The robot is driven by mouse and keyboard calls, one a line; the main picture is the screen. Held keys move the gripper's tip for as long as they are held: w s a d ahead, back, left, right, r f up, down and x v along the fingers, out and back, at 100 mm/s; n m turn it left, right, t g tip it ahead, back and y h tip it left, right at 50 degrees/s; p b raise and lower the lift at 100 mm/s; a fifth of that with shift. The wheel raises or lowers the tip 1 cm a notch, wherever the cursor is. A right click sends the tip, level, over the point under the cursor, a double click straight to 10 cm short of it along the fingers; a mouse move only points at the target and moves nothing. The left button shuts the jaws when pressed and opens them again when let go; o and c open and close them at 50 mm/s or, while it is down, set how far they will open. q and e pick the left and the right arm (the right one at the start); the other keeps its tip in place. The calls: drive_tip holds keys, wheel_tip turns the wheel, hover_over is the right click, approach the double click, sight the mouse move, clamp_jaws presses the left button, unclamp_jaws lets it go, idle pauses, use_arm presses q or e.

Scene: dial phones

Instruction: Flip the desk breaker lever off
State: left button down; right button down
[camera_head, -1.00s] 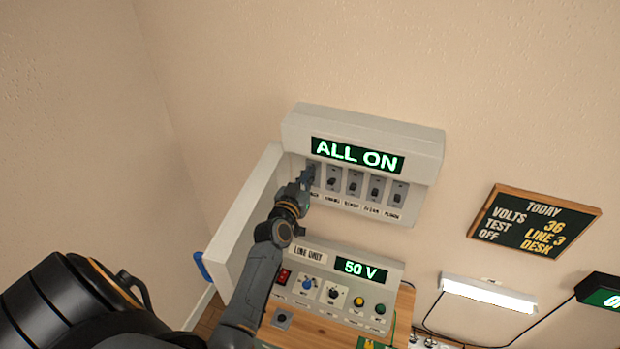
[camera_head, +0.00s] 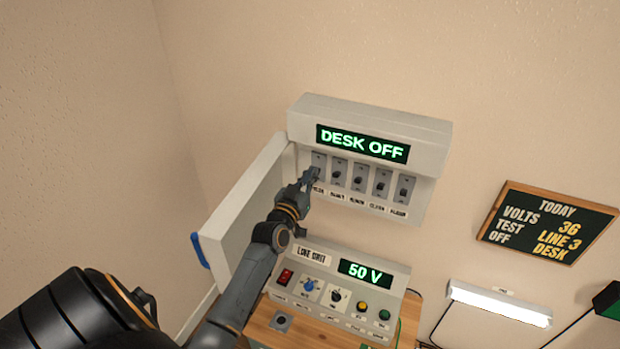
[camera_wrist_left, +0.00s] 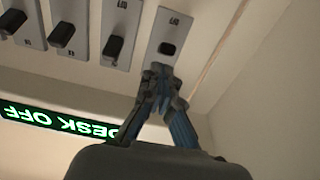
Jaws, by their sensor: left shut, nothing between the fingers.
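The breaker box (camera_head: 436,140) hangs on the wall with its display (camera_head: 362,143) reading DESK OFF. Its leftmost switch plate (camera_head: 318,160) is the one at my left gripper (camera_head: 310,176), which partly covers it. In the left wrist view the same switch (camera_wrist_left: 168,48) shows a dark lever close to the fingertips. My left gripper (camera_wrist_left: 160,72) is shut and empty, just off that plate; contact cannot be told. The other switches, such as the one beside it (camera_head: 339,172), stand in a row to the right. My right gripper is not in view.
The box's door (camera_head: 240,205) stands open at the left, with a blue handle (camera_head: 200,250). Below is the line unit (camera_head: 340,300), its display reading 50 V.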

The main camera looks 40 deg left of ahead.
use_arm(q)
drive_tip(key=v, duration=1.2)
drive_tip(key=s+d+f+m+g+h+b, duration=0.1)
drive_tip(key=s+d+f+g, duration=0.2)
drive_tip(key=f, duration=0.9)
drive_tip(key=s+d+f+g+h, duration=0.2)
drive_tip(key=s+d+f, duration=0.2)
drive_tip(key=f, duration=0.9)
drive_tip(key=s+d+f+m+g+h+b, duration=0.1)
drive_tip(key=s+d+f+g, duration=0.2)
drive_tip(key=f, duration=0.9)
drive_tip(key=s+d+f+m+g, duration=0.1)
drive_tip(key=s+d+f+g, duration=0.1)
drive_tip(key=s+f, duration=0.4)
drive_tip(key=s+d+f+m+g+b, duration=0.1)
drive_tip(key=s+f+g, duration=0.3)
drive_tip(key=s, duration=1)
drive_tip(key=s+d+f+m+g, duration=0.1)
drive_tip(key=s+d+f+g, duration=0.1)
drive_tip(key=s+f, duration=0.8)
drive_tip(key=shift+s+d+f+g, duration=0.15)
drive_tip(key=shift+s+d+g, duration=0.25)
drive_tip(key=shift+s+d, duration=0.05)
